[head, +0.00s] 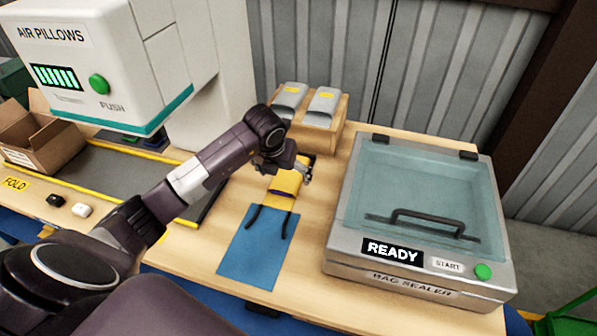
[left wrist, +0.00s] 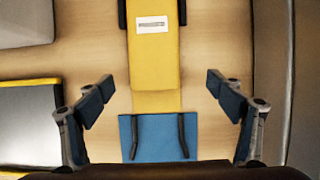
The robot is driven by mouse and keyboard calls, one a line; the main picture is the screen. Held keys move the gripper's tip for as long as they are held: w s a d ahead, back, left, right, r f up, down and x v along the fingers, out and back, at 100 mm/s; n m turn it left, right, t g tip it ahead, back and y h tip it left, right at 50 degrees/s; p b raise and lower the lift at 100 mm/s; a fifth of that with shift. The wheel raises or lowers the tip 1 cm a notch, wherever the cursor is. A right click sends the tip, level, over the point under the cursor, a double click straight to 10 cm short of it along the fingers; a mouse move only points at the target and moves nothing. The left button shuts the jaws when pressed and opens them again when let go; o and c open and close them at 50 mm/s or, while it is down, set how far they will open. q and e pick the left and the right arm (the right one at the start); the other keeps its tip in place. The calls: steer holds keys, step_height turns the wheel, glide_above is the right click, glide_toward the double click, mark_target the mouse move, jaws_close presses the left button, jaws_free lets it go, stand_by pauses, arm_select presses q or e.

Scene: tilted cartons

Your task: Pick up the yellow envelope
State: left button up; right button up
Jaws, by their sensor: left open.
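The yellow envelope (head: 279,202) lies on the wooden table, its lower end by a blue mat (head: 252,250). In the left wrist view the envelope (left wrist: 154,65) runs up the middle with a small white label near the top. The blue mat (left wrist: 140,125) with two dark strips meets its lower end. My left gripper (head: 293,178) is over the envelope and hides part of it in the head view. Its fingers (left wrist: 159,88) are spread wide on either side of the envelope, empty. The height above it is hard to tell. My right gripper is not in view.
A bag sealer (head: 338,255) with a clear lid stands close on the right. A box (head: 333,138) holding grey packs stands behind. An air pillow machine (head: 165,75), a conveyor (head: 115,180) and an open carton (head: 62,150) are on the left.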

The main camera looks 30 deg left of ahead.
mark_target(284, 183)
arm_select(q)
steer(key=shift+w+a+f+p, duration=0.1)
steer(key=shift+a+f+p, duration=0.25)
steer(key=shift+f, duration=0.25)
steer(key=shift+a+f+p, duration=0.25)
steer(key=shift+f+p, duration=0.05)
steer(key=shift+f, duration=0.3)
steer(key=shift+x, duration=1.25)
steer(key=shift+w+f, duration=0.35)
steer(key=shift+f, duration=0.05)
steer(key=c, duration=1.2)
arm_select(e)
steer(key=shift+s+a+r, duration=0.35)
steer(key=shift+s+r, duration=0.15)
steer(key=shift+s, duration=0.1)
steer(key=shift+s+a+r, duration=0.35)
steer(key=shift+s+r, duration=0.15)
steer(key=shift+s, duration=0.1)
